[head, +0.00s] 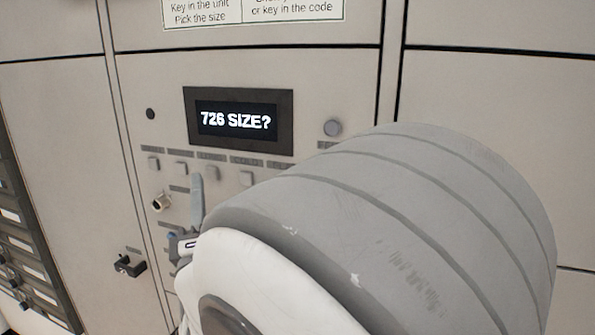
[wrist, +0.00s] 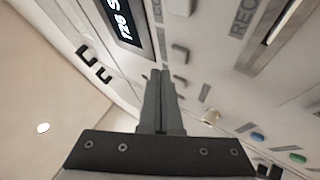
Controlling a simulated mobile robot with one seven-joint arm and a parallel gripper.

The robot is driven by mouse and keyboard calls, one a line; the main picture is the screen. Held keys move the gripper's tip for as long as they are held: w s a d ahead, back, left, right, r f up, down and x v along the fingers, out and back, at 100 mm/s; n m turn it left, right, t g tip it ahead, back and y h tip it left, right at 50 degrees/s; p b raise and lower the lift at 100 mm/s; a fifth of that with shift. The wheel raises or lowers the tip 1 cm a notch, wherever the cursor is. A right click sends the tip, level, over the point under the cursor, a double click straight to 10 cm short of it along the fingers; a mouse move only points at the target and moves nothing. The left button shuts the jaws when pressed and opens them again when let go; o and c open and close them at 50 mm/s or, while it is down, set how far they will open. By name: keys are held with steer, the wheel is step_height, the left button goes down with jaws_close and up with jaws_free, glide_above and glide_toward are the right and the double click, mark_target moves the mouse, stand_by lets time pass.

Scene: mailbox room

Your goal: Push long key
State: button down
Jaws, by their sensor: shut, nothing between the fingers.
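The locker panel has a row of small pale keys under dark label strips, below the display. In the head view I see a first key (head: 153,162), a second (head: 181,168), a third (head: 212,173) and a fourth (head: 246,179). Their labels are too small to read, so I cannot tell which is the long key. My gripper (head: 197,182) is shut and empty, its fingertips in front of the key row near the second and third keys. In the wrist view the closed fingers (wrist: 159,74) point at the panel beside a key (wrist: 180,53). Contact cannot be told.
The display (head: 237,121) reads "726 SIZE?". A round button (head: 333,128) is to its right. A small cylindrical knob (head: 160,202) and a dark latch (head: 130,265) are at lower left. Blue (wrist: 257,137) and green (wrist: 297,158) buttons show in the wrist view. My arm hides the panel's lower right.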

steer(key=shift+w+d, duration=0.15)
steer(key=shift+w, duration=0.35)
steer(key=shift+w, duration=0.1)
stand_by(1.6)
steer(key=shift+w+d, duration=0.1)
steer(key=shift+w, duration=0.2)
steer(key=shift+w+d+b, duration=0.15)
steer(key=shift+w+b, duration=0.2)
steer(key=shift+w, duration=0.05)
stand_by(0.6)
steer(key=shift+s, duration=0.15)
steer(key=shift+s+a, duration=0.25)
steer(key=shift+s, duration=0.4)
steer(key=shift+s, duration=0.15)
steer(key=s, duration=0.2)
steer(key=s+a, duration=0.1)
steer(key=s, duration=0.1)
steer(key=shift+s+a+b, duration=0.2)
steer(key=shift+s+b, duration=0.05)
steer(key=shift+b, duration=0.05)
